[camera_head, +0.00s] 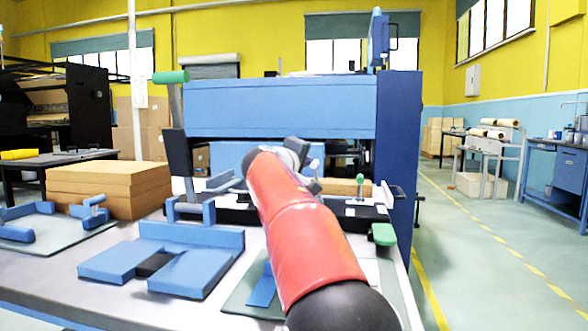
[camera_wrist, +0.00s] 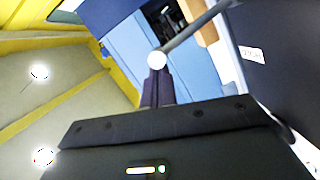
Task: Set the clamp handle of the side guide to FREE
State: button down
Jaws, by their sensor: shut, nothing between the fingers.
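A pale round knob on a grey rod (camera_wrist: 188,33), which looks like the clamp handle, shows in the wrist view. The rod runs from the knob up to the right. My gripper (camera_wrist: 157,72) has its dark fingers together with nothing between them. Their tips appear just below the knob in that picture; I cannot tell whether they touch it. In the head view my red arm reaches over the table toward the blue machine and hides most of the side guide area. A small pale knob (camera_head: 314,163) shows just right of my wrist. The FREE marking cannot be read.
A dark panel with a small white label (camera_wrist: 252,53) is close on the right in the wrist view. In the head view, a green-knobbed lever (camera_head: 360,179), a green block (camera_head: 383,234), blue fixtures (camera_head: 195,238) and a brown stack (camera_head: 108,190) surround the arm. The right aisle is clear.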

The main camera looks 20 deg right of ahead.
jog(key=s+d+m+y+b, duration=0.1)
jog(key=s+d+m+b, duration=0.1)
jog(key=s+d+m, duration=0.2)
jog(key=shift+s+d+f+m+y, duration=0.35)
jog(key=shift+d+m, duration=0.65)
jog(key=shift+d, duration=0.45)
jog(key=shift+d+r, duration=0.1)
jog(key=shift+s, duration=0.1)
